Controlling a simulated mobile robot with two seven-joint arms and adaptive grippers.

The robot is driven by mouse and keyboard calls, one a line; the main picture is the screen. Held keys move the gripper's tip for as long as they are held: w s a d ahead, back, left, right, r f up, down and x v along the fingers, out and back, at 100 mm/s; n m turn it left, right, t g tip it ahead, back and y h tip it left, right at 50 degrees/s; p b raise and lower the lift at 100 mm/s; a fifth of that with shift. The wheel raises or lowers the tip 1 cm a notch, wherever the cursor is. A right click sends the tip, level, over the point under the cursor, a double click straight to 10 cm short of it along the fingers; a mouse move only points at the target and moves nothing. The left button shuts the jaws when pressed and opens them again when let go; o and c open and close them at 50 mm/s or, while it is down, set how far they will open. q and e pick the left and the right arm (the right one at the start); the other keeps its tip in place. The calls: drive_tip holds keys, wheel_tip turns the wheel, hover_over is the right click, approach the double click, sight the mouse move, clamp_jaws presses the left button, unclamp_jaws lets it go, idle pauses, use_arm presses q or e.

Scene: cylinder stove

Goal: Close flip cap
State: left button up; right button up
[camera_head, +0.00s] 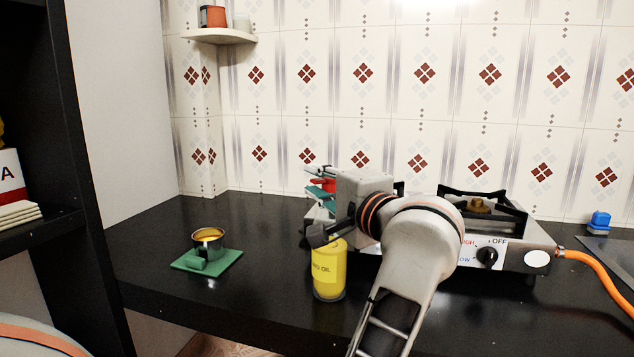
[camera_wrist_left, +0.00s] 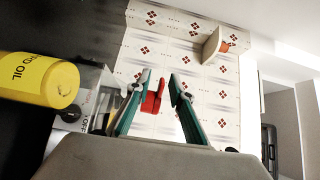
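A yellow oil bottle (camera_head: 328,275) stands upright near the counter's front edge in the head view. Its upper body and yellow top end (camera_wrist_left: 62,85) show at the left of the wrist view. A dark grey piece covers the bottle's top in the head view; I cannot tell whether it is the cap or part of my gripper. My left gripper (camera_head: 318,184) is above and behind the bottle, clear of it. In the wrist view its teal fingers (camera_wrist_left: 160,82) are apart. A red piece (camera_wrist_left: 152,97) shows between them; I cannot tell what it is. My right gripper is out of view.
A gas stove (camera_head: 518,247) with a knob and an orange hose (camera_head: 592,262) stands at the right. A corner shelf (camera_head: 218,37) hangs above. The counter between mat and bottle is clear.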

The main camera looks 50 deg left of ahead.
use_arm(q)
drive_tip(key=shift+d, duration=0.1)
drive_tip(key=v, duration=1.2)
